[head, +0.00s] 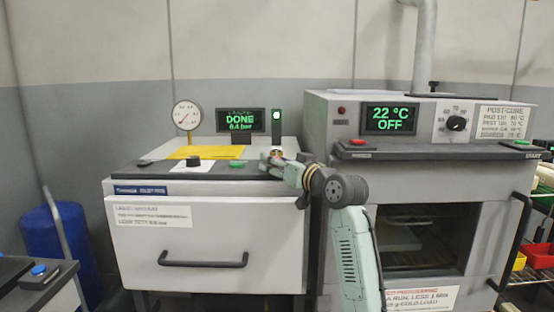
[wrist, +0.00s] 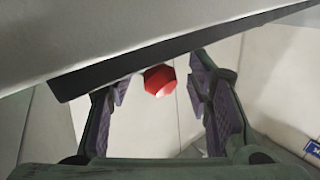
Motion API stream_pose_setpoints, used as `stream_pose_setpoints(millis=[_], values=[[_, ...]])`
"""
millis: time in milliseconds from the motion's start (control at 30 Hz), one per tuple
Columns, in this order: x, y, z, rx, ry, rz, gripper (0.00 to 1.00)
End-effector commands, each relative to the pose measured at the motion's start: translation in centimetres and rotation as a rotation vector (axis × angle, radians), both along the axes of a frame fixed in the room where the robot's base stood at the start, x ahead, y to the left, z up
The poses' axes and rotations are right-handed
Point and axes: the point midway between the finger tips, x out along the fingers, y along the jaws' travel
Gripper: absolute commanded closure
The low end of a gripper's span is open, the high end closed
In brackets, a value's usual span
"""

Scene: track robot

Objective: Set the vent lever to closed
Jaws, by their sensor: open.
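A red faceted knob (wrist: 159,80) shows between my gripper's fingers in the wrist view; it may be the end of the vent lever, but no lever arm or position marking is readable. My gripper (wrist: 160,88) is open, with one purple-padded finger on each side of the knob and a gap to both. In the head view my gripper (head: 271,157) is over the right part of the left machine's (head: 205,235) top, near the green lamp. The lever cannot be made out in the head view. The machine's display (head: 240,121) reads DONE, 0.4 bar.
A pressure gauge (head: 186,115), a yellow sheet (head: 207,152) and a green button (head: 238,163) are on the left machine. An oven (head: 440,180) reading 22 °C OFF stands close on the right. A dark-edged panel (wrist: 150,60) crosses above the knob in the wrist view.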

Motion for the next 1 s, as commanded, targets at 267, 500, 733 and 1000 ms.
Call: stream_pose_setpoints(millis=[267, 500, 733, 1000], values=[[0.2, 0.17, 0.0, 0.0, -0.001, 0.0, 0.54], [0.18, 0.16, -0.01, 0.001, -0.001, 0.0, 0.68], [0.15, 0.26, 0.01, -0.001, -0.001, 0.002, 0.83], [0.11, 0.4, 0.03, 0.0, -0.001, 0.005, 1.0]])
